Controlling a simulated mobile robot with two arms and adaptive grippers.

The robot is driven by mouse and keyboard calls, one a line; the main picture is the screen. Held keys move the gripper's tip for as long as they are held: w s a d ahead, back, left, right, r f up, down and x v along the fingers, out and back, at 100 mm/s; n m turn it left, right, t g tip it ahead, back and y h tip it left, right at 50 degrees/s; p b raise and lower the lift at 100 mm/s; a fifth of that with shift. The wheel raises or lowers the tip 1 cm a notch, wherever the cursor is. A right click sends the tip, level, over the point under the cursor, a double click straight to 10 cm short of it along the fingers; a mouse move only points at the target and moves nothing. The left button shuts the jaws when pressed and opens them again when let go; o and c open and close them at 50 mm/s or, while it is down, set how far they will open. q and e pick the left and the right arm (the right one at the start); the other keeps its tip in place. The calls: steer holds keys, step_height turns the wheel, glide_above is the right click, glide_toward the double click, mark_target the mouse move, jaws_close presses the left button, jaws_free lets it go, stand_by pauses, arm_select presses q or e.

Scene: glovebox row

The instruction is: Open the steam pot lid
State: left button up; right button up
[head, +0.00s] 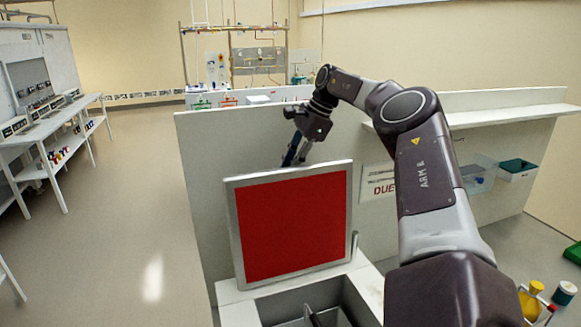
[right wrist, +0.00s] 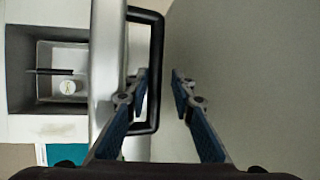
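The steam pot lid (head: 292,225), a red panel in a silver frame, stands nearly upright over the open pot well (head: 265,310). In the right wrist view, the lid (right wrist: 106,70) shows edge-on, with a black bracket handle (right wrist: 157,40) on its side away from the well. My right gripper (right wrist: 160,78) is open, with one finger on each side of the handle's outer bar and gaps visible. In the head view, the right gripper (head: 296,152) is behind the lid's top edge, its fingertips hidden. My left gripper is in neither view.
A pale partition wall (head: 215,150) stands behind the lid. A yellow bottle (head: 531,300) stands low right. A long bench (head: 60,125) is at the left, with clear floor (head: 130,220) between.

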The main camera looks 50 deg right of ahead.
steer(key=shift+d+f, duration=0.2)
steer(key=shift+f, duration=0.3)
steer(key=shift+d+r, duration=0.1)
steer(key=shift+r, duration=0.25)
steer(key=v, duration=1.2)
steer(key=shift+s+a+r, duration=0.15)
steer(key=shift+a+r, duration=0.05)
steer(key=shift+a, duration=0.1)
